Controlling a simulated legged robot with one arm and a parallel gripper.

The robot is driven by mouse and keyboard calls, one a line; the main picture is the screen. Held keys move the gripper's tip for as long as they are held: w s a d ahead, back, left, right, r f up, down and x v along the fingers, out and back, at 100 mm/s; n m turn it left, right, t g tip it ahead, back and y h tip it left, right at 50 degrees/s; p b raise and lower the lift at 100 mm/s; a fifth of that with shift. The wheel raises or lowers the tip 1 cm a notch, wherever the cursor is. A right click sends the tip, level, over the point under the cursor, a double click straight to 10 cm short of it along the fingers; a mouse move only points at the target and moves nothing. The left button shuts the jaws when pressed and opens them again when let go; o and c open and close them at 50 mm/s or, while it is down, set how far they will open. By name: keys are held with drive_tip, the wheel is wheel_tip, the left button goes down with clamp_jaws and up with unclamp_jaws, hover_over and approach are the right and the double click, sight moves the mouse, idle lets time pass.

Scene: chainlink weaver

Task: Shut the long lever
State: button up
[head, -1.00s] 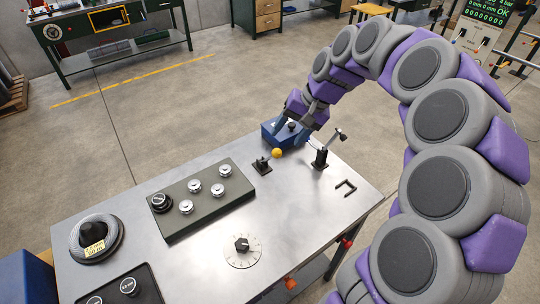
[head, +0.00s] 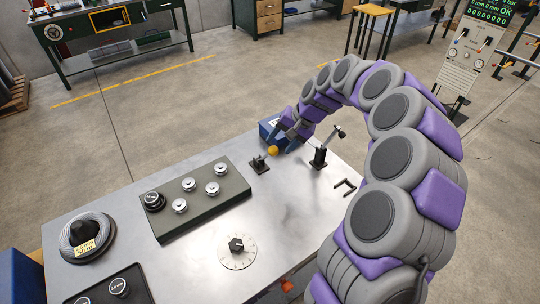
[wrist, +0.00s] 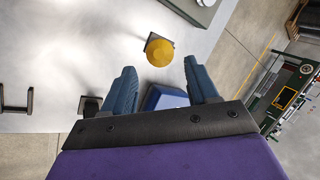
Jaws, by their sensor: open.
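Two levers stand on the metal bench. One has a yellow ball knob (head: 272,150) on a small dark base (head: 259,165) and leans to the right. The other lever (head: 328,144) stands tilted on a dark base to its right, with a dark knob on top. I cannot tell for sure which is the long one. My gripper (head: 284,137) is beside the yellow knob, above the bench's far edge. In the wrist view my gripper (wrist: 158,68) is open and empty, and the yellow knob (wrist: 159,52) shows between and just ahead of the fingertips. Contact is not visible.
A blue box (head: 268,128) sits behind the yellow knob. A panel (head: 215,212) with several round knobs lies to the left. The bench's middle is clear.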

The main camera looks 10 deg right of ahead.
sight(270, 153)
drive_tip(key=b+x, duration=0.1)
drive_tip(key=x, duration=0.5)
drive_tip(key=shift+a+f, duration=0.15)
drive_tip(key=shift+a, duration=0.15)
drive_tip(key=shift+w+a+f, duration=0.1)
drive_tip(key=shift+a+f, duration=0.1)
drive_tip(key=shift+a, duration=0.1)
drive_tip(key=shift+d, duration=0.45)
drive_tip(key=shift+c, duration=0.2)
drive_tip(key=shift+d, duration=0.1)
drive_tip(key=shift+c, duration=0.8)
drive_tip(key=shift+a, duration=0.25)
drive_tip(key=c, duration=0.4)
drive_tip(key=shift+f, duration=0.1)
clamp_jaws()
